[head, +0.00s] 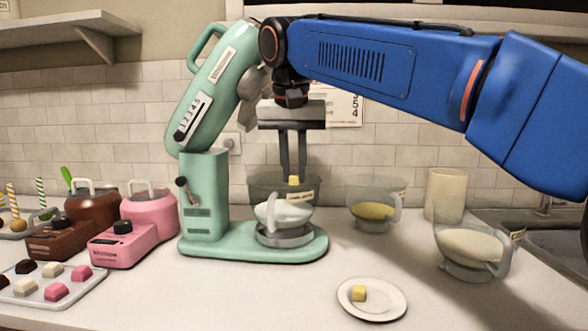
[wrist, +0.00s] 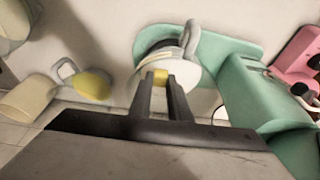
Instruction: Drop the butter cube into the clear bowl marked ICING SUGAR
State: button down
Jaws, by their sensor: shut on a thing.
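My gripper (head: 293,178) points down and is shut on a yellow butter cube (head: 294,180). In the wrist view the butter cube (wrist: 160,76) sits between the fingertips, in front of a clear bowl with white contents (wrist: 188,72). In the head view this clear bowl (head: 283,214) stands on the green mixer's base, and the cube appears at about its rim; the exact height gap is unclear. Its small label is too small to read. Another clear bowl with pale contents (head: 470,246) stands at the right, its label also unreadable. I cannot tell which is marked ICING SUGAR.
The green mixer (head: 205,190) rises left of my gripper. A bowl with yellow contents (head: 374,211) and a beige canister (head: 445,195) stand right of it. A white plate (head: 385,304) holds another yellow cube (head: 359,293). Pink and brown appliances and a sweets tray stand left.

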jog(key=shift+f, duration=0.55)
jog(key=c, duration=1.7)
grip_release()
jog(key=shift+o, duration=0.2)
jog(key=shift+r, duration=0.6)
jog(key=v, duration=1.2)
